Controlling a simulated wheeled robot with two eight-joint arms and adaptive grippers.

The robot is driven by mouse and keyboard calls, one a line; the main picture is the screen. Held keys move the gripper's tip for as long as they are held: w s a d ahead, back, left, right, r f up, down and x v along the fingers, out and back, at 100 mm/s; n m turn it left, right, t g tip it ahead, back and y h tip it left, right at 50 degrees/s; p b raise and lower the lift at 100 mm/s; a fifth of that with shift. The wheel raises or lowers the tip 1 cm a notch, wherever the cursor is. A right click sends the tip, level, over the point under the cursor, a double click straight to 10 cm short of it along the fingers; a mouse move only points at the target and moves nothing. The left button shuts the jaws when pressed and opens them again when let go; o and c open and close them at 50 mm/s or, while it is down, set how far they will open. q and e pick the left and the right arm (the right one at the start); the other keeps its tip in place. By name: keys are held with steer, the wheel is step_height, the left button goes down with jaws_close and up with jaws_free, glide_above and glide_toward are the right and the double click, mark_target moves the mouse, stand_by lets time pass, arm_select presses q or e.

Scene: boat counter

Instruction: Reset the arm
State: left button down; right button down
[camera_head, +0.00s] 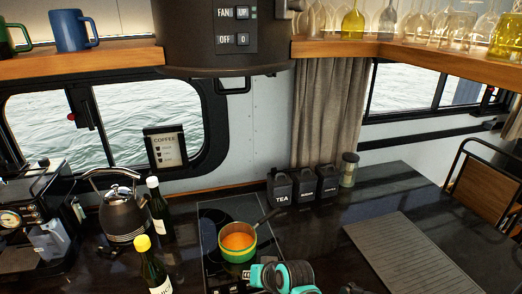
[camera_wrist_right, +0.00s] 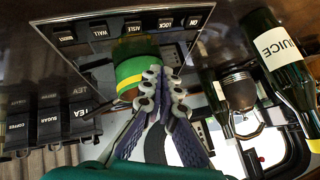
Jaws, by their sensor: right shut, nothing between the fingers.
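My right gripper (camera_head: 262,275) shows at the bottom of the head view as teal and black parts just in front of the pot. In the right wrist view its two grey fingers (camera_wrist_right: 163,80) are together with nothing between them. The green pot (camera_head: 238,250) with a yellow band and orange contents stands on the dark cooktop (camera_head: 208,222), its handle pointing back right. It also shows in the wrist view (camera_wrist_right: 130,75), partly behind the fingertips. I cannot tell whether they touch it. My left gripper is not in view.
A kettle (camera_head: 122,218) and two bottles, one yellow-capped (camera_head: 150,265), stand left of the pot. Black canisters (camera_head: 305,184) and a glass jar (camera_head: 348,170) stand behind it, right. A ribbed grey board (camera_head: 410,255) lies on the right; the counter around it looks clear.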

steer(key=s+d+f+h+b, duration=0.1)
steer(key=s+d+h+b, duration=0.1)
steer(key=s+d, duration=0.5)
steer(key=s+d+m+h+b, duration=0.1)
steer(key=s+d+h+b, duration=0.2)
steer(key=s+d, duration=0.5)
steer(key=d, duration=0.6)
steer(key=shift+d+f+t, duration=0.3)
steer(key=shift+f, duration=0.05)
